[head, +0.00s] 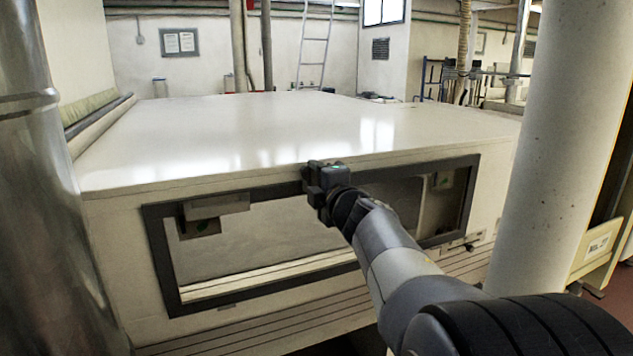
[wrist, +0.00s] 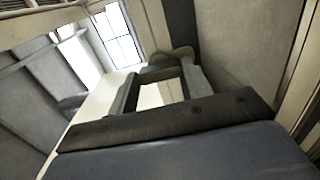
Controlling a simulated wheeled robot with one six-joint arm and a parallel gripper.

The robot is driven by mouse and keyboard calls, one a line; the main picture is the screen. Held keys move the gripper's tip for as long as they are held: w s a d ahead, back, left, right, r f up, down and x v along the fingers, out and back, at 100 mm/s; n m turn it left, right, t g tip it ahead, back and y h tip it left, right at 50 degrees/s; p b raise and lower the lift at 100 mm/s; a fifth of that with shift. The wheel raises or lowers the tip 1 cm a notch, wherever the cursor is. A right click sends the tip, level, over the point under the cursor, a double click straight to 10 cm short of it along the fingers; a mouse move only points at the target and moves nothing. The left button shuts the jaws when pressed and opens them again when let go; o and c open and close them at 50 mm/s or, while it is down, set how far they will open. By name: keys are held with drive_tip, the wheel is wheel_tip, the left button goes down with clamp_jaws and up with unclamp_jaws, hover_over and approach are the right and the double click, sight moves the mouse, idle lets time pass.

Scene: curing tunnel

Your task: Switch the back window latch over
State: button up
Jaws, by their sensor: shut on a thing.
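The long dark-framed window (head: 160,262) is set in the front of a cream tunnel housing (head: 300,125). My gripper (head: 318,176) is at the window's top edge, a little right of its middle, in the head view. In the wrist view my gripper (wrist: 162,76) has its two grey fingers around a small dark rounded piece, the latch (wrist: 172,56). The gripper is shut on it. In the head view my gripper and wrist hide the latch, and which way it is turned cannot be told.
A thick pale column (head: 565,130) stands close on the right, and a shiny metal pipe (head: 45,200) on the left. The housing's broad flat top is clear. A ladder (head: 314,45) leans at the far wall.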

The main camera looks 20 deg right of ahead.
drive_tip(key=o, duration=1)
drive_tip(key=shift+s, duration=0.15)
drive_tip(key=s, duration=1)
drive_tip(key=shift+s+p, duration=0.3)
drive_tip(key=shift+p, duration=0.05)
drive_tip(key=w, duration=1.1)
drive_tip(key=shift+b, duration=0.35)
drive_tip(key=shift+s, duration=0.15)
